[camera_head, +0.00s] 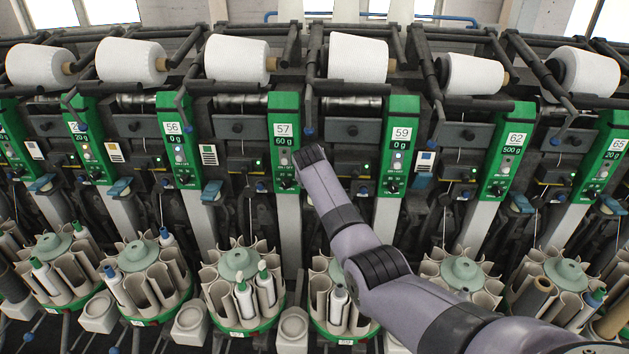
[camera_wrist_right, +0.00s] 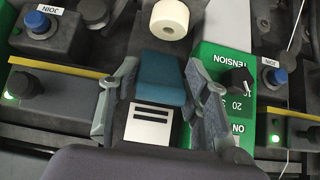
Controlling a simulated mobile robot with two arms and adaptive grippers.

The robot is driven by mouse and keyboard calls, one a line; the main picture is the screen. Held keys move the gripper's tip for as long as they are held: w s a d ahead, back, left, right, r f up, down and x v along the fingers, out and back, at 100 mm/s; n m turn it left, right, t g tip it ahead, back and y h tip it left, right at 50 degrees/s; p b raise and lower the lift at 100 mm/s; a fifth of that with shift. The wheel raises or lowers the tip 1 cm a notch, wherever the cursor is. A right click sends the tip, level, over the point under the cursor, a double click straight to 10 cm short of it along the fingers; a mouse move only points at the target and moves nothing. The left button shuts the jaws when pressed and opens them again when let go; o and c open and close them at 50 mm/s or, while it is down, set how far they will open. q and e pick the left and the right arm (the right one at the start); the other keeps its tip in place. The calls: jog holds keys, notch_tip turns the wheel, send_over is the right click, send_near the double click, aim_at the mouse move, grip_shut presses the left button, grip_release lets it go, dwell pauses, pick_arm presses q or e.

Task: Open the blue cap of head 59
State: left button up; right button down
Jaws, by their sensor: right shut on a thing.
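Head 59's green panel (camera_head: 398,150) stands right of centre in the head view. My right arm comes in from the lower right; its dark end, the right gripper (camera_head: 312,158), is left of that panel, close to the right edge of head 57's panel (camera_head: 284,143). The arm hides the cap there. In the wrist view my right gripper (camera_wrist_right: 161,72) has its two grey fingers shut on a teal-blue cap (camera_wrist_right: 162,80), one on each side. A white card with black bars (camera_wrist_right: 150,122) borders the cap. How far the cap is tilted I cannot tell. My left gripper is not in view.
In the wrist view a green TENSION panel with a black knob (camera_wrist_right: 238,82) sits close beside the right finger. Other blue caps (camera_head: 211,190) line the machine. White yarn cones (camera_head: 237,58) run along the top; round bobbin magazines (camera_head: 240,262) stand below.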

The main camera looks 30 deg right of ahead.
jog(key=shift+r, duration=0.15)
jog(key=c, duration=0.9)
grip_release()
jog(key=shift+c, duration=0.2)
jog(key=v, duration=1.2)
jog(key=shift+a, duration=0.1)
